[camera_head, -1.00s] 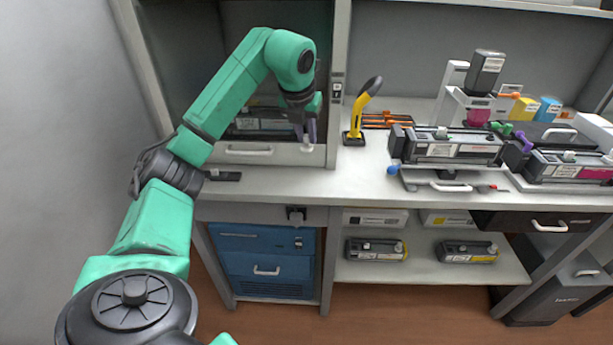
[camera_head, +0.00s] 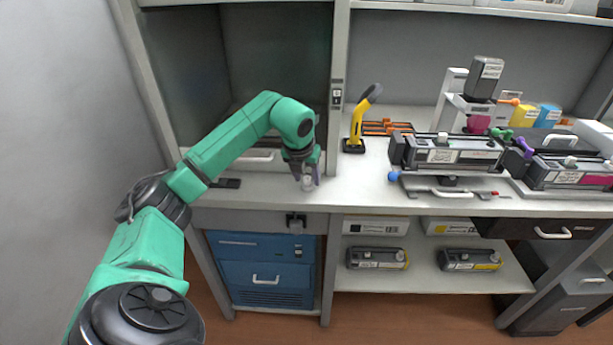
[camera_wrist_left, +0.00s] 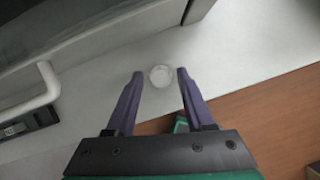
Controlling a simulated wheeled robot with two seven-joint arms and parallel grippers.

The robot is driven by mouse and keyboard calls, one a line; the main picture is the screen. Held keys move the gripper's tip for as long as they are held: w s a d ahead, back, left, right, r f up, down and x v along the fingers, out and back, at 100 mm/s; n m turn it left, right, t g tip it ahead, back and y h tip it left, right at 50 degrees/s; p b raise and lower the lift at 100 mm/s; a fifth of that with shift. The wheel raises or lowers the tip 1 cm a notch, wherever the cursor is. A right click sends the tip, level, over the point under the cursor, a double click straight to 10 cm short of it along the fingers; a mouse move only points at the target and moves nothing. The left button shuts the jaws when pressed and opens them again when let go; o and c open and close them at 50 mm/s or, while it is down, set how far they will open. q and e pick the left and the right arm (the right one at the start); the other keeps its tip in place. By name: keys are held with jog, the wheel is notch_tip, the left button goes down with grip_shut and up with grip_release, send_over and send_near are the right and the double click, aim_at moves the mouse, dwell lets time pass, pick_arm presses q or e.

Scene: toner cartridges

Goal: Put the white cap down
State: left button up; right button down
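The white cap (camera_head: 308,185) is small and round and sits low between the fingertips of my left gripper (camera_head: 305,178), over the front strip of the grey counter. In the left wrist view the cap (camera_wrist_left: 160,76) shows as a pale disc between the two purple fingertips (camera_wrist_left: 160,74), with a narrow gap on each side. The left gripper looks open around it. The cap appears to be at the counter surface, but I cannot tell for certain that it touches. My right gripper is not in view.
A white handle (camera_head: 255,155) and a small dark device (camera_head: 227,184) are left of the gripper. A yellow tool (camera_head: 357,125) stands to the right, with cartridges on a holder (camera_head: 453,156) beyond. The counter's front edge is close; a blue cabinet (camera_head: 265,262) stands below.

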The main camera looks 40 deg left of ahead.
pick_arm(q)
jog(key=v, duration=1.2)
jog(key=shift+d, duration=0.1)
